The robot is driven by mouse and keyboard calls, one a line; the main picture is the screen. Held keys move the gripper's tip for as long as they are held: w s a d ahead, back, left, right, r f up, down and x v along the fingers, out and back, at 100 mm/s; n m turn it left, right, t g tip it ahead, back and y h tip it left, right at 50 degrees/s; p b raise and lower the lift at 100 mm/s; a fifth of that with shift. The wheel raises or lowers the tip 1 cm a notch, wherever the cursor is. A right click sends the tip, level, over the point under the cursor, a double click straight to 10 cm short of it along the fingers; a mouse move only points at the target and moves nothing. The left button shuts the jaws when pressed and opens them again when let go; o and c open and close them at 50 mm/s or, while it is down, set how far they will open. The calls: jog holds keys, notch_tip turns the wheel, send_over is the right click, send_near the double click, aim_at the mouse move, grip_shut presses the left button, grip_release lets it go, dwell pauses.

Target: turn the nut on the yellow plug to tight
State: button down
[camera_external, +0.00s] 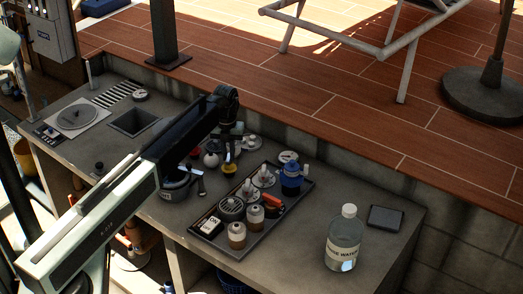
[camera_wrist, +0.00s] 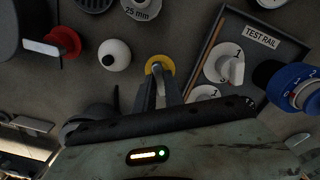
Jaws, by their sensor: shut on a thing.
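The yellow plug (camera_wrist: 159,64) shows as a yellow ring just beyond my fingertips in the wrist view. In the external view it is a small yellow spot (camera_external: 229,169) on the bench under my wrist, left of the tray. My gripper (camera_wrist: 158,77) points down at the plug, its narrow jaws shut on the nut at the plug's middle. The jaws cover most of the nut, so its turn position cannot be read.
A dark tray (camera_external: 276,228) marked TEST RAIL holds white dials (camera_wrist: 222,66), a blue-topped fitting (camera_external: 291,178) and several other parts. A white ball-like plug (camera_wrist: 114,55) and a red knob (camera_wrist: 65,41) are left of the plug. A water bottle (camera_external: 344,240) stands at right.

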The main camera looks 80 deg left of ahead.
jog(key=shift+m, duration=1)
jog(key=c, duration=1.4)
grip_release()
notch_tip(320, 180, up, 8)
jog(key=p, duration=0.8)
jog(key=shift+f, duration=0.1)
